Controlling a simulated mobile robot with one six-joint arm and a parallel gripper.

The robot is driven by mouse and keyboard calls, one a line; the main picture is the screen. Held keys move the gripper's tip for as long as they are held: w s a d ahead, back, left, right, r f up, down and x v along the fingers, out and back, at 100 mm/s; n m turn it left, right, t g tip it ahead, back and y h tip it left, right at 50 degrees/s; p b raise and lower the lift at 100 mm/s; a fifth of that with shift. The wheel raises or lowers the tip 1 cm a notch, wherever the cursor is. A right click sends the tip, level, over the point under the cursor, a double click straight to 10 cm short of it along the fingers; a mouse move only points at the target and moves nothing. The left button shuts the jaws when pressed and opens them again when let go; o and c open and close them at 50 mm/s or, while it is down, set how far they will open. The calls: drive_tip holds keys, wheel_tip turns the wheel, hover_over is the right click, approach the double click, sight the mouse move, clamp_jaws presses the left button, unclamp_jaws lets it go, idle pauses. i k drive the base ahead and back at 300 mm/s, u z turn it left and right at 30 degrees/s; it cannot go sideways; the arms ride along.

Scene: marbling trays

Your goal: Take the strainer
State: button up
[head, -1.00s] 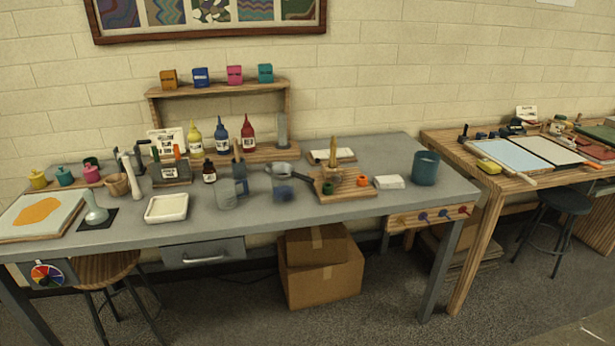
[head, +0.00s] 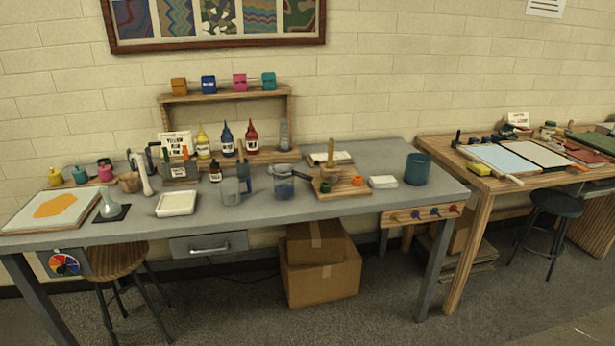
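The strainer (head: 281,171) appears to be the grey, round-topped piece resting over the mouth of a clear beaker (head: 283,188) with blue liquid in it. A dark handle seems to stick out from it to the right. It stands near the middle of the grey workbench (head: 330,206). It is small in the picture, so its fine shape cannot be told. My gripper is not in view.
Left of the beaker stand an empty clear cup (head: 231,192) and a white tray (head: 176,203). To the right are a wooden board (head: 350,188) with small pots and a teal bucket (head: 418,169). Paint bottles (head: 227,140) stand behind. Stools (head: 110,256) stand below.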

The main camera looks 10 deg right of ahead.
sight(282, 169)
drive_tip(key=z, duration=0.05)
drive_tip(key=k, duration=0.5)
drive_tip(key=u, duration=0.3)
drive_tip(key=i, duration=0.9)
drive_tip(key=u, duration=0.65)
